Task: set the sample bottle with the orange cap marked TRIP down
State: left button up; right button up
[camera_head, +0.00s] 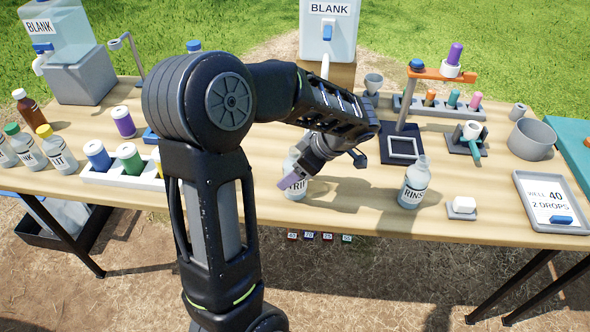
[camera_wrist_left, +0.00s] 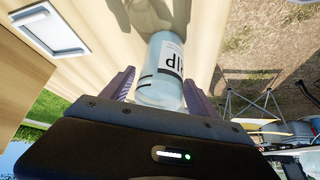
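The TRIP sample bottle (camera_head: 297,187) is clear with a white label and is near the front edge of the table, left of the RINS bottle. It looks upright. Its cap is hidden in both views. My left gripper (camera_head: 293,186) reaches down to it from the upper right. In the left wrist view the bottle (camera_wrist_left: 163,75) lies between the two purple fingers (camera_wrist_left: 160,88), which appear to touch its sides. I cannot tell whether its base rests on the tabletop. My right gripper is not in view.
The RINS bottle (camera_head: 413,186) and a small white block on a grey pad (camera_head: 462,207) stand to the right. A dark stand (camera_head: 402,150) is behind. A white rack (camera_head: 115,176) with capped vials is left, partly behind my arm. The wood (camera_head: 350,205) between the bottles is clear.

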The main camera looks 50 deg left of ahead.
pick_arm(q)
jog(key=shift+o, duration=0.3)
jog(key=shift+r+p, duration=0.2)
jog(key=shift+p, duration=0.1)
jog(key=shift+w+d+r, duration=0.1)
jog(key=shift+d+r, duration=0.05)
jog(key=shift+r, duration=0.1)
jog(key=p+v, duration=0.3)
jog(key=v, duration=0.8)
jog(key=shift+p, duration=0.3)
jog(key=shift+r, duration=0.1)
jog(key=shift+d, duration=0.1)
